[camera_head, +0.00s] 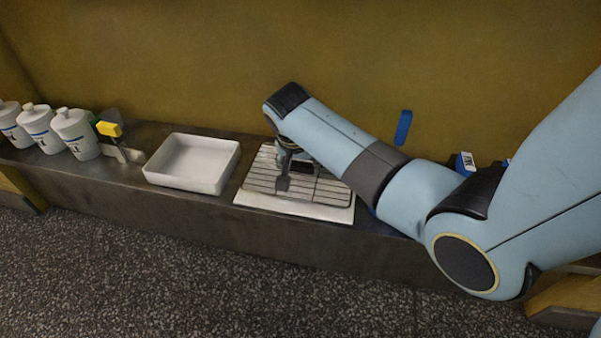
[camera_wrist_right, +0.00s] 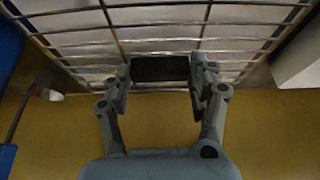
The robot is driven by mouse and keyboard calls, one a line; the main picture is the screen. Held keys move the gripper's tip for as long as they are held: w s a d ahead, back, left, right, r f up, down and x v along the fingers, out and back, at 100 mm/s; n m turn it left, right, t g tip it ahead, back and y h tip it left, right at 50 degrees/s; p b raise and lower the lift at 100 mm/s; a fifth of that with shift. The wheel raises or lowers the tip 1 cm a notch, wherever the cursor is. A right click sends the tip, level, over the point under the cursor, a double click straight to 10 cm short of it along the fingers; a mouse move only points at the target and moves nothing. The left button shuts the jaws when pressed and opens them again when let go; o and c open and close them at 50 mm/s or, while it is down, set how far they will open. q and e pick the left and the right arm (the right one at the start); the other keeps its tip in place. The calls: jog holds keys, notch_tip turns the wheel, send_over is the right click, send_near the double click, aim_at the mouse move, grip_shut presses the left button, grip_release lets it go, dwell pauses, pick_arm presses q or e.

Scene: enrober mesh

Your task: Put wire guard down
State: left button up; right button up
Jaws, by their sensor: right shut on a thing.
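The wire guard (camera_head: 325,190) is a grid of thin metal bars over a shallow white tray (camera_head: 295,208) on the shelf. It fills the top of the right wrist view (camera_wrist_right: 118,30). My right gripper (camera_head: 283,182) points down over it and is shut on the guard. In the wrist view its fingers (camera_wrist_right: 160,70) are on either side of a dark block at the guard's edge. The guard looks level and very near the tray; I cannot tell whether it touches. My arm hides part of the back edge. My left gripper is not in view.
An empty white bin (camera_head: 190,186) stands just left of the tray. Further left are a yellow-topped tool (camera_head: 109,129) and several white lidded jars (camera_head: 75,130). A blue item (camera_head: 403,127) is against the back wall. The shelf's front edge drops to the speckled floor.

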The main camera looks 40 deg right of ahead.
jog(key=shift+f, duration=0.95)
jog(key=shift+r, duration=0.15)
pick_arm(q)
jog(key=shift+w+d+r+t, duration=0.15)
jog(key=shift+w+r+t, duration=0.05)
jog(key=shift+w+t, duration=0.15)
pick_arm(e)
jog(key=o, duration=1.3)
